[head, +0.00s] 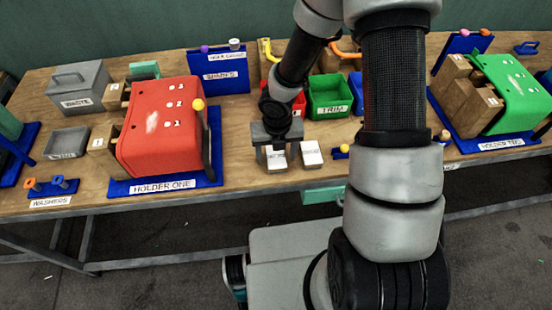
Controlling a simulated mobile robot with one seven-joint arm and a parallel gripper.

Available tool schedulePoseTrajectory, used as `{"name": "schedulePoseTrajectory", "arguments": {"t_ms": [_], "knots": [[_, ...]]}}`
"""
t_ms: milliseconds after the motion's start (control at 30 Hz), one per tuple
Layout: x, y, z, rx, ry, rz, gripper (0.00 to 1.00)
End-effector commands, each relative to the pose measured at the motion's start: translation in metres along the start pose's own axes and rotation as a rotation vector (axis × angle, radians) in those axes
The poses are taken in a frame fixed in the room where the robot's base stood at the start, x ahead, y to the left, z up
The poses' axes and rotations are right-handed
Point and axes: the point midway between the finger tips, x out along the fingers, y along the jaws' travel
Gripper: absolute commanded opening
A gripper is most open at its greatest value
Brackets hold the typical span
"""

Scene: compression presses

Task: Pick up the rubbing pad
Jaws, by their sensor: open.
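Two small pale blocks lie side by side on the wooden bench, in front of the coloured bins. The left pale block (276,163) and the right pale block (312,153) look alike. Marks on them are too small to read, so I cannot tell which is the rubbing pad. My gripper (277,157) points down at the left pale block. Its jaws are open, with one finger to each side of that block. Whether the fingers touch it is unclear. The gripper body hides the bench behind it.
A red rounded form (158,135) on a blue HOLDER ONE base (120,187) stands left. A green form (508,95) on another blue base stands right. A green TRIM bin (330,97) is behind the blocks. A small yellow-knobbed item (343,150) lies right of them. My arm hides part of the bench.

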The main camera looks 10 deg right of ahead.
Motion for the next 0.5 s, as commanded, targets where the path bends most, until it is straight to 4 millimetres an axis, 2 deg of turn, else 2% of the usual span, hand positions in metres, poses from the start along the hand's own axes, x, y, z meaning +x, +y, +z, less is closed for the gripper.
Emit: {"name": "schedulePoseTrajectory", "arguments": {"t_ms": [500], "knots": [[0.0049,-0.0001,-0.0006,0.0,0.0,0.0,0.65]]}}
